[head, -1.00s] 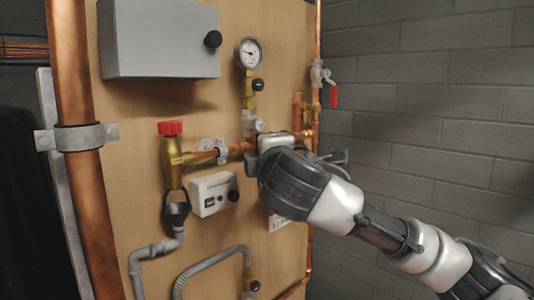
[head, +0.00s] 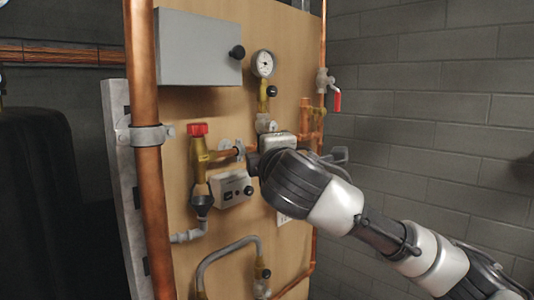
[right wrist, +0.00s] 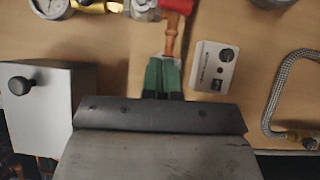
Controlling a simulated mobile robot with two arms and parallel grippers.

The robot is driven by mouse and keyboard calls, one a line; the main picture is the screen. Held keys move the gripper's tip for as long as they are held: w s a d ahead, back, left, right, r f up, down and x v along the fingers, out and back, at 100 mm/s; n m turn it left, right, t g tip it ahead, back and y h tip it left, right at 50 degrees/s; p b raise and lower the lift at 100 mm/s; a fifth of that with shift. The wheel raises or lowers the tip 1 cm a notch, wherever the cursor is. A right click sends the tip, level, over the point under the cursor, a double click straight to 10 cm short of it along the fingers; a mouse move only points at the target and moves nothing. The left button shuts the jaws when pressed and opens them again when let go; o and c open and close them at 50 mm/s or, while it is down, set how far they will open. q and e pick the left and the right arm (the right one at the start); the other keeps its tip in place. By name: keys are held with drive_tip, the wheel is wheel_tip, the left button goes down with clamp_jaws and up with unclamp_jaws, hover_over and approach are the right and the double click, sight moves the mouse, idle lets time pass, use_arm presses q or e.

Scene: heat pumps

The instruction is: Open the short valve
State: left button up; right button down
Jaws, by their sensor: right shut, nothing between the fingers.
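My right gripper's arm crosses the board from the lower right in the head view, its hand (head: 285,165) hiding its fingers and part of the pipework. In the right wrist view the right gripper (right wrist: 164,62) is shut and empty, its green fingertips by a copper pipe (right wrist: 171,36). A red part (right wrist: 178,5), cut by the top edge, lies beyond them on the pipework, apart from the fingers. A valve with a red lever (head: 337,101) hangs on the right pipe. A red-capped brass valve (head: 198,145) stands left of the hand. I cannot tell which is the short valve.
A grey box (head: 200,50) and a gauge (head: 263,64) are above the hand. A small control box (head: 232,188) sits below left; it also shows in the right wrist view (right wrist: 214,66). A thick copper pipe (head: 143,80) stands at left. The brick wall side is clear.

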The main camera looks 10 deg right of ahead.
use_arm(q)
drive_tip(key=f+b, duration=0.2)
drive_tip(key=w+d+f+b, duration=0.1)
drive_tip(key=shift+d+f, duration=0.1)
drive_tip(key=shift+f, duration=0.05)
use_arm(e)
drive_tip(key=s+d, duration=0.1)
drive_tip(key=s, duration=0.6)
drive_tip(key=shift+s, duration=0.3)
drive_tip(key=shift+f, duration=0.1)
